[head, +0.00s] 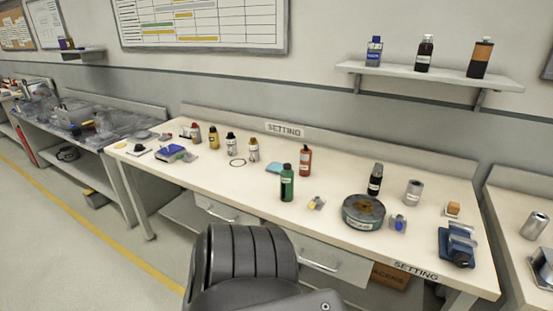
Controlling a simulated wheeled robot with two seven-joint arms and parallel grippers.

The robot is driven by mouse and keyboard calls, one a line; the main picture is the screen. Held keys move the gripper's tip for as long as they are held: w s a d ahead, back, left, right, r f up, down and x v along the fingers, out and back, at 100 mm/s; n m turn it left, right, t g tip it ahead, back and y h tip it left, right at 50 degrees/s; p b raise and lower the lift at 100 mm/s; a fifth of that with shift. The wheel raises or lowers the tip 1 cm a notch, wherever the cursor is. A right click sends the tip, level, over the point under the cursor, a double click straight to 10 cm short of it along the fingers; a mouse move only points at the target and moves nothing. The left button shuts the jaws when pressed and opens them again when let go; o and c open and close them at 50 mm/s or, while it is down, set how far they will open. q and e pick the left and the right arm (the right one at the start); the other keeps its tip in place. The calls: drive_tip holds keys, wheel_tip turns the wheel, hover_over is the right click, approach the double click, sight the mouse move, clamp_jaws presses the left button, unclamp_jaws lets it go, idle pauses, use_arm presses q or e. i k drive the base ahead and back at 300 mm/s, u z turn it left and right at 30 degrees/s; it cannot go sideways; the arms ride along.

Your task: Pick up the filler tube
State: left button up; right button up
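I cannot tell for sure which item is the filler tube. Upright candidates on the cream bench (335,225) marked SETTING are a red container (305,161) behind a green bottle (287,183), a dark bottle with a white label (375,180), and a grey metal cylinder (413,192) with a label. Further left stand a yellow bottle (214,137), a red bottle (195,134) and two dark or tan-topped bottles (231,144) (253,150). Neither of my grippers is in view, and nothing on the bench is being touched.
A round grey-green tin (363,212) and a blue clamp-like device (457,245) stand at the bench's right. A blue device (175,153) sits at its left. A wall shelf (430,75) holds three bottles. Another bench (75,130) is cluttered. Floor at left is clear.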

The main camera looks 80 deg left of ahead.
sight(287, 180)
drive_tip(key=u, duration=0.75)
drive_tip(key=i, duration=0.8)
drive_tip(key=u, duration=0.85)
